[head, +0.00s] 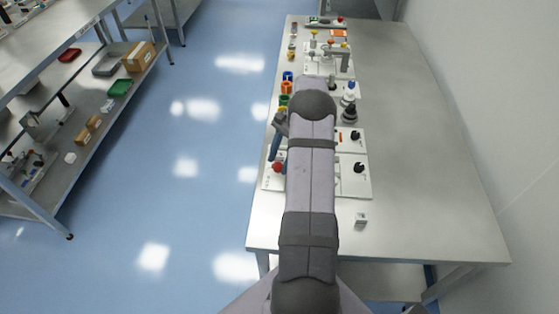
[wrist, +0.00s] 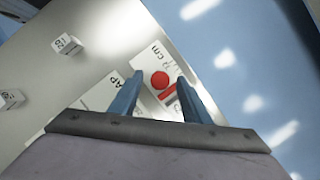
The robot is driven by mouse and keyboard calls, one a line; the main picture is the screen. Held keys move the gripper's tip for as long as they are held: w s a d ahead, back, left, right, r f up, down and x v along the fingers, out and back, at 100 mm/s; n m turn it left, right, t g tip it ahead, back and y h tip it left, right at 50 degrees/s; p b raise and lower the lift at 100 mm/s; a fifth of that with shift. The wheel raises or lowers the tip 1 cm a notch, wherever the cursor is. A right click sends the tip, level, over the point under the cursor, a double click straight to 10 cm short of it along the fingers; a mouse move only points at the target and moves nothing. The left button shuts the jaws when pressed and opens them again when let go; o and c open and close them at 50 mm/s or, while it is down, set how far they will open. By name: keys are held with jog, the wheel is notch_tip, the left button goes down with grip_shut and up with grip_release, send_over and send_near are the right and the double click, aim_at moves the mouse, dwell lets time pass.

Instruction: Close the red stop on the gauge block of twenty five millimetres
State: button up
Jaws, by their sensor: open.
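My gripper (wrist: 160,77) is open and empty, its two blue fingers pointing down at the white plate. Between the fingertips in the wrist view is a round red knob (wrist: 160,80), with a red bar (wrist: 168,93) beside it. I cannot tell whether they touch the fingers. In the head view, my gripper (head: 278,136) is left of my arm, and the red knob (head: 277,168) is just below it. Two small white blocks with black markings lie on the bare table: one block (wrist: 67,44) and another (wrist: 11,98). Neither is between the fingers. One block (head: 361,218) shows in the head view.
White plates with black knobs (head: 358,167) lie right of my arm. Coloured cylinders (head: 286,87) and fixtures stand farther along the metal table (head: 430,150). The table's right side is clear. Its left edge drops to the blue floor; shelving (head: 110,70) stands across the aisle.

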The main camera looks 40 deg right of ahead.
jog(key=b+v, duration=0.2)
jog(key=v, duration=0.5)
